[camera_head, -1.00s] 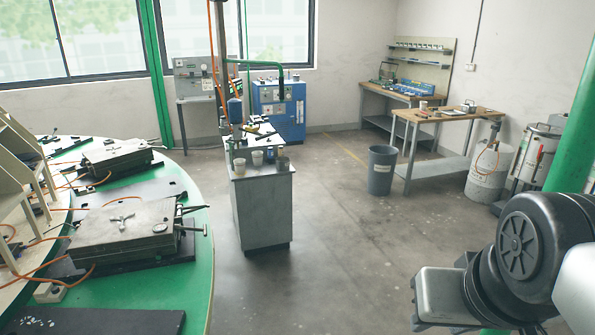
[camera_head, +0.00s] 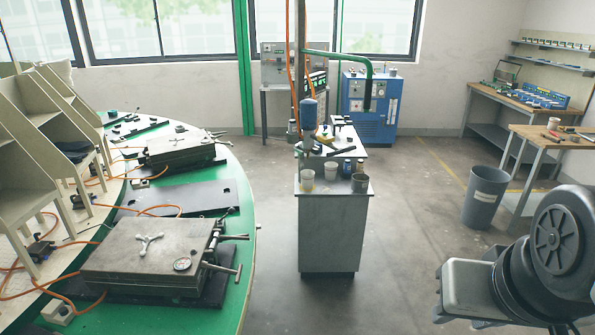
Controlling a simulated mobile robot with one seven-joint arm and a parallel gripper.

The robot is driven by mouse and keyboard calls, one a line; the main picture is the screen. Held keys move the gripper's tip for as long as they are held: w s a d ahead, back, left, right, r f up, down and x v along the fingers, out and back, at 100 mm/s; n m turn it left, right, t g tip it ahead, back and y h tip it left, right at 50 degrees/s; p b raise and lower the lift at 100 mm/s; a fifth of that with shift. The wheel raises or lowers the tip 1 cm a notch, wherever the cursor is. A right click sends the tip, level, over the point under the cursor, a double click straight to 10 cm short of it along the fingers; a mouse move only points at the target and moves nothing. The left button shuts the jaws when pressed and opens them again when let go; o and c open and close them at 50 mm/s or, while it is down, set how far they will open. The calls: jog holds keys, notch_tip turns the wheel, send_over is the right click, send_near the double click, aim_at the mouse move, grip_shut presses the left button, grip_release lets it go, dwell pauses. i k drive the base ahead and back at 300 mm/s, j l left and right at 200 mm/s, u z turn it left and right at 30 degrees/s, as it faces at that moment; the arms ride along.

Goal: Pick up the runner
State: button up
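I cannot pick out anything that is clearly the runner. Two grey metal moulds lie on the green carousel table (camera_head: 205,316) at the left. The near mould (camera_head: 150,250) is closed, with a small three-armed handle and a round gauge on top. The far mould (camera_head: 180,148) sits further back. Between them lies a dark flat plate (camera_head: 195,196). Part of my arm shows at the lower right, but my gripper is out of view.
A grey cabinet (camera_head: 332,230) with cups and tools on top stands mid-floor. A grey bin (camera_head: 484,197) and wooden workbenches stand at the right. A blue machine (camera_head: 371,107) is at the back. Orange hoses cross the table. Floor between cabinet and bin is clear.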

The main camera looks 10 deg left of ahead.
aim_at(146, 238)
jog(key=i+u, duration=0.4)
jog(key=i+l+u, duration=0.15)
jog(key=i+u, duration=0.2)
jog(key=i+l+u, duration=0.25)
jog(key=u, duration=0.15)
jog(key=i+l+u, duration=0.15)
jog(key=u, duration=0.25)
jog(key=i+l+u, duration=0.5)
jog(key=u, duration=0.3)
jog(key=i+l+u, duration=0.15)
jog(key=l+u, duration=0.2)
jog(key=i+l+u, duration=0.15)
jog(key=l+u, duration=0.55)
jog(key=l, duration=0.2)
